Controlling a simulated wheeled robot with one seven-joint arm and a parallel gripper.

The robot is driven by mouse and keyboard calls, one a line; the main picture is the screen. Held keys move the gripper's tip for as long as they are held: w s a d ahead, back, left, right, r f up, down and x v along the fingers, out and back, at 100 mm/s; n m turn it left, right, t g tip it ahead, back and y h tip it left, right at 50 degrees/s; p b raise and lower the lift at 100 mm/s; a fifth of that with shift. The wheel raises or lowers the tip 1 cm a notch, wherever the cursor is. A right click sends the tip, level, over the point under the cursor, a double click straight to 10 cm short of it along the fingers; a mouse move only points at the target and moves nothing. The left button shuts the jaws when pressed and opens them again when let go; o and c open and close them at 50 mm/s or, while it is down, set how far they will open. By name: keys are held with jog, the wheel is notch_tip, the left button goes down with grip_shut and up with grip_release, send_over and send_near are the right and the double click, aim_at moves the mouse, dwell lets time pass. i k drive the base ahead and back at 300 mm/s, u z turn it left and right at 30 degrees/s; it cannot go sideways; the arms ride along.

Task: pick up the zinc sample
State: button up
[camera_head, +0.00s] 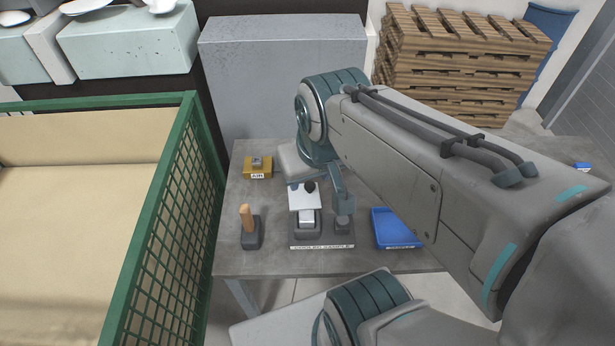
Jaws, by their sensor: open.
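A white plate-like piece (304,197) and a small light grey block (307,217) show over a dark stand (308,231) in the middle of the table. A white label in front of them (322,246) seems to end in "SAMPLE". The grey block may be the zinc sample, but it is too small to be sure. A second small dark stand (344,228) is just right of it. My gripper (318,192) is open above and behind these stands, with teal fingers. My arm hides part of the area, and I cannot tell whether anything touches.
A grey table (275,262) carries a yellow block labelled AIR (258,172), a wooden-handled tool (247,222) in a dark holder and a blue tray (392,232). A green mesh crate (165,240) stands close on the left. Stacked pallets (450,60) are behind.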

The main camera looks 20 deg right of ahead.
aim_at(306, 217)
jog(key=z, duration=1.5)
jog(key=k, duration=0.85)
jog(key=u, duration=0.8)
jog(key=i, duration=0.5)
jog(key=u, duration=0.05)
